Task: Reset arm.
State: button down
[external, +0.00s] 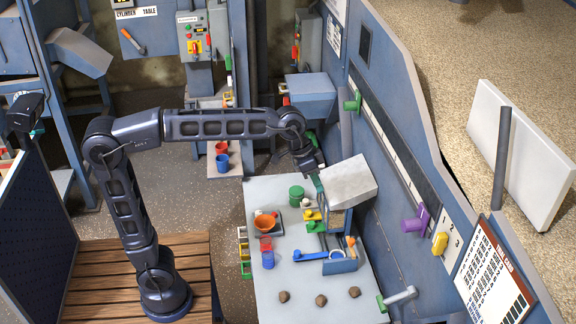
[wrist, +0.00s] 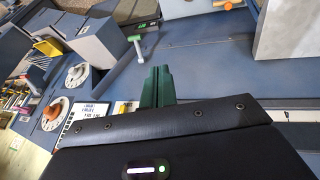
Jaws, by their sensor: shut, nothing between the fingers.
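My arm stands on a wooden slatted platform (external: 95,270) and reaches right at shoulder height, its wrist bent down over the table. My gripper (external: 318,184) hangs above the back of the grey table (external: 268,195), just left of a grey slanted box (external: 346,182). In the wrist view my gripper (wrist: 157,86) shows two green fingers pressed together, with nothing between them. The fingertips are in front of a blue panel (wrist: 215,65) and appear clear of it.
A blue panel wall with a purple knob (external: 416,219) and yellow knob (external: 440,243) rises at right.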

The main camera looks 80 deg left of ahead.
jog(key=s+a+f+y, duration=0.1)
jog(key=s+f, duration=0.5)
jog(key=s, duration=0.4)
jog(key=s+a+f, duration=0.1)
jog(key=s+f, duration=0.5)
jog(key=s, duration=0.4)
jog(key=s+a+f+y, duration=0.1)
jog(key=s+a+f, duration=0.1)
jog(key=s+f, duration=0.4)
jog(key=s, duration=0.4)
jog(key=shift+s+y, duration=0.3)
jog(key=shift+s, duration=0.1)
